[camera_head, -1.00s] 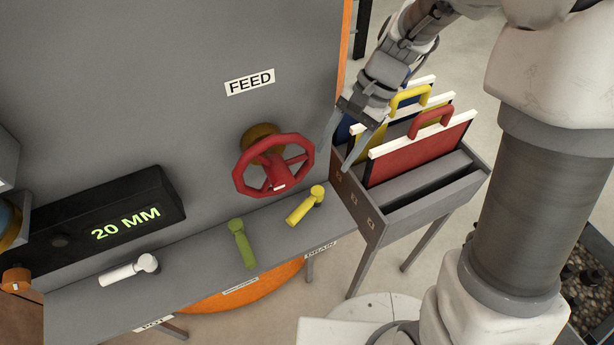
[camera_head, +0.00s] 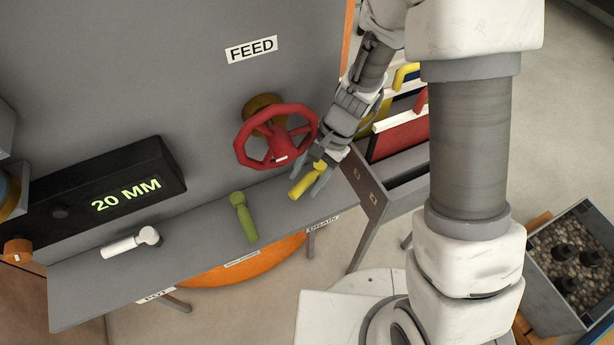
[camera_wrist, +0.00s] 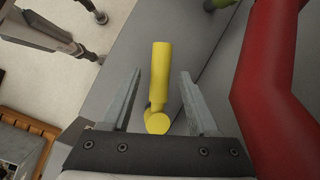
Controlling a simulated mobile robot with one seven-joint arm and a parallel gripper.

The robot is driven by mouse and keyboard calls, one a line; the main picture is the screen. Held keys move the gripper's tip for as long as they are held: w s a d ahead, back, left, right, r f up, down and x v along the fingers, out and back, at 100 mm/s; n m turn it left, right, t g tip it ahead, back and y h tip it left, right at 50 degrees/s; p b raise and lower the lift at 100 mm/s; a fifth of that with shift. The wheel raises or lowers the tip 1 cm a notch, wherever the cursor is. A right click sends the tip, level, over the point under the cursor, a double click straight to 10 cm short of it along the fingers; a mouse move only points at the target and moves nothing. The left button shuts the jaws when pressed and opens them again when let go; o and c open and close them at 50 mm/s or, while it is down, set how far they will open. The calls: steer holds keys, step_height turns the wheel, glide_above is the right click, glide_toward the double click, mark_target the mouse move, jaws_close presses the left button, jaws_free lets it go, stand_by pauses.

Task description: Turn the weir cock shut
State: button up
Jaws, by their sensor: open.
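Three cocks sit on the grey ledge: white (camera_head: 125,244), green (camera_head: 243,217) and yellow (camera_head: 304,184). The label below the green cock is too small to read; the one near the yellow cock reads DRAIN. The green handle points toward the ledge's front edge, the yellow one slants down-left, the white one points left. My gripper (camera_head: 312,178) is open at the yellow cock, with its fingers on either side of it. In the wrist view the yellow handle (camera_wrist: 161,75) lies between the spread fingers (camera_wrist: 160,85), with gaps both sides. The green cock is clear of my gripper.
The red FEED handwheel (camera_head: 277,137) stands close beside my gripper and fills the right of the wrist view (camera_wrist: 275,100). A rack (camera_head: 372,205) with coloured boards is close at right. A display (camera_head: 115,203) reads 20 MM. The ledge between cocks is clear.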

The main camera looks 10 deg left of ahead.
steer(key=shift+c, duration=0.2)
jaws_close()
stand_by(1.3)
